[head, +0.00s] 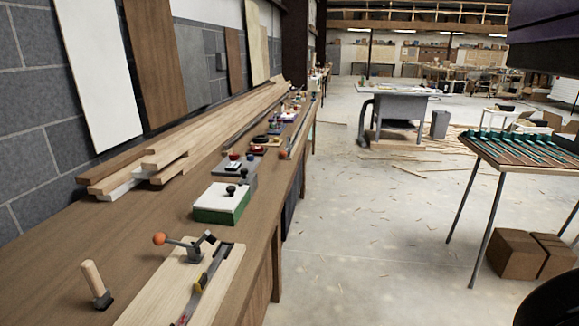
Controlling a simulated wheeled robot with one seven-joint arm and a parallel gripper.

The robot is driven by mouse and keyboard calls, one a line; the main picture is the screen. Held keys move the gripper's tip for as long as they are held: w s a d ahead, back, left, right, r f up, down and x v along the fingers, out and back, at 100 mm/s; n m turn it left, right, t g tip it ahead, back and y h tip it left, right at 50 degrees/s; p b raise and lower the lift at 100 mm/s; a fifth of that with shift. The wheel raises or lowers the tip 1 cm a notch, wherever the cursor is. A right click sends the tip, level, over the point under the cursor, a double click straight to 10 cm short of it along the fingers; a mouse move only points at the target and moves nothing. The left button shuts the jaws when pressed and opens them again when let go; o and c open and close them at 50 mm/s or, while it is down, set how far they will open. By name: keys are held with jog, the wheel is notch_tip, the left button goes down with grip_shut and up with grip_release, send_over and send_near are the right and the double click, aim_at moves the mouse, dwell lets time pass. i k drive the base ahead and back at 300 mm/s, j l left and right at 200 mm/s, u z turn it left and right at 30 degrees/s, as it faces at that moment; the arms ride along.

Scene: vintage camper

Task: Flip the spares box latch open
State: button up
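A green box with a white top (215,195) sits on the long wooden workbench (140,225), left of centre. Nearer me, a metal lever clamp with an orange ball (160,239) stands by a pale board (180,285). I cannot tell whether this lever is the latch. My gripper is not in view.
A wooden peg handle (97,284) stands at the bench's near left. Long planks (190,135) lie along the wall. Open concrete floor (375,235) lies right of the bench. A slatted table (530,150) and cardboard boxes (520,254) are at the right. The place looks like a workshop.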

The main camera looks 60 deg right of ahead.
aim_at(244, 171)
jog(key=z, duration=1.05)
